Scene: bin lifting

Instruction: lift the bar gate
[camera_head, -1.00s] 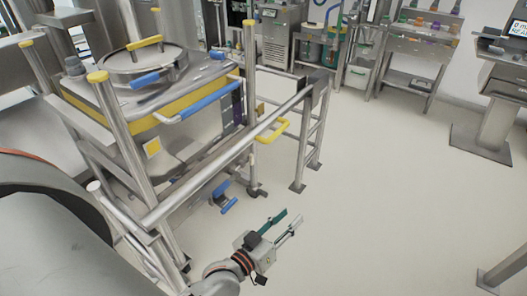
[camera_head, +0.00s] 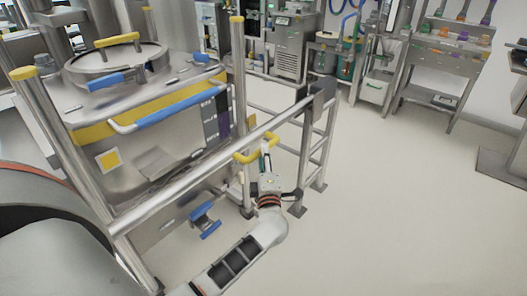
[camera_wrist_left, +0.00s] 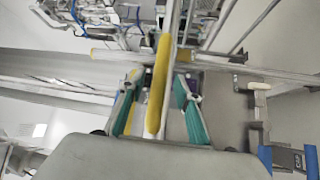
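The bar gate is a long steel bar (camera_head: 200,178) across the front of the steel bin frame. It runs level to a dark bracket on the right post, with a yellow handle (camera_head: 258,150) under its right half. My left gripper (camera_head: 265,158) is at the right part of this handle, its arm coming up from below. In the left wrist view the yellow handle (camera_wrist_left: 158,85) stands between the green-padded fingers of the left gripper (camera_wrist_left: 158,95). The fingers are apart, with a gap on each side of the handle. My right gripper is out of view.
A steel bin (camera_head: 150,110) with a blue handle (camera_head: 175,106) and round lid stands behind the bar. A blue pedal (camera_head: 205,220) is low at its front. A shelf unit (camera_head: 430,80) stands at the back right. The floor (camera_head: 400,200) on the right is clear.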

